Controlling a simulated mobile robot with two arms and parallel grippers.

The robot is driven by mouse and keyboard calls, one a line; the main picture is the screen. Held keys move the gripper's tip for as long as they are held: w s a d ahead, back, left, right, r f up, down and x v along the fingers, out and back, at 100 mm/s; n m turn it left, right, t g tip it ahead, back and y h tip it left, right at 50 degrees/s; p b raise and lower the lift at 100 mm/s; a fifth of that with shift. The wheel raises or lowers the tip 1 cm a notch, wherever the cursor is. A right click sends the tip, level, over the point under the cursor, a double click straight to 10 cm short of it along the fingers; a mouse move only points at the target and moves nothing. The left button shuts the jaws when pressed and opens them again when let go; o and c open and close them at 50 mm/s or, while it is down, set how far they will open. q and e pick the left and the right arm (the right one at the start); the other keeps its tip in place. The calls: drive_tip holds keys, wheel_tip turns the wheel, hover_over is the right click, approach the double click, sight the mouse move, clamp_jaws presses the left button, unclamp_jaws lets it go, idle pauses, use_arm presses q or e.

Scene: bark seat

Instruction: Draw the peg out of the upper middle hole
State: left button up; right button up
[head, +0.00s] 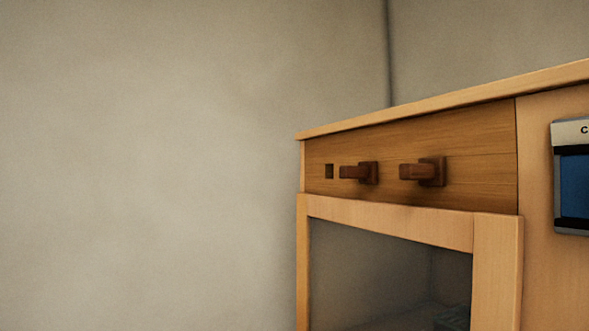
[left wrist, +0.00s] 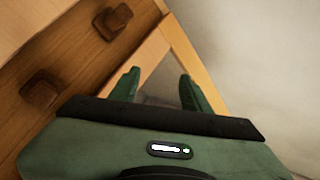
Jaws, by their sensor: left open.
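A wooden front panel (head: 480,145) carries a row of a left square hole (head: 329,171), empty and dark, and two dark brown pegs. The middle peg (head: 352,172) stands out of the panel, with a square dark block at its right end. The right peg (head: 415,171) looks the same. In the left wrist view two dark pegs show, an upper one (left wrist: 113,20) and a lower left one (left wrist: 41,90); I cannot tell which is the middle one. My left gripper (left wrist: 163,88) is open and empty, its green fingers apart from both pegs. My right gripper is not in view.
The countertop (head: 440,96) overhangs the panel. Below it is a framed opening (head: 380,255) with a dark interior. A blue-fronted item (head: 572,185) is on the cabinet front at right. A bare wall (head: 150,160) fills the left, with free room before it.

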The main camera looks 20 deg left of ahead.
use_arm(q)
drive_tip(key=s+d+r+m+g+h, duration=0.35)
drive_tip(key=r+m+h, duration=0.35)
drive_tip(key=r+m, duration=0.45)
drive_tip(key=s+d+r+m+g+h+p, duration=0.1)
drive_tip(key=s+d+r+m+g+h, duration=0.15)
drive_tip(key=d+r+m+h, duration=0.5)
drive_tip(key=s+d+r+m+g+h, duration=0.1)
drive_tip(key=s+r+m+g+h, duration=0.15)
drive_tip(key=r+m+h, duration=0.9)
drive_tip(key=m+t+y, duration=0.2)
drive_tip(key=m+y, duration=0.3)
drive_tip(key=y, duration=0.9)
approach(342, 172)
drive_tip(key=p+x, duration=0.3)
drive_tip(key=x, duration=0.7)
drive_tip(key=shift+w+d+p, duration=0.1)
drive_tip(key=shift+w+p, duration=0.05)
drive_tip(key=shift+p, duration=0.2)
drive_tip(key=shift+x, duration=0.95)
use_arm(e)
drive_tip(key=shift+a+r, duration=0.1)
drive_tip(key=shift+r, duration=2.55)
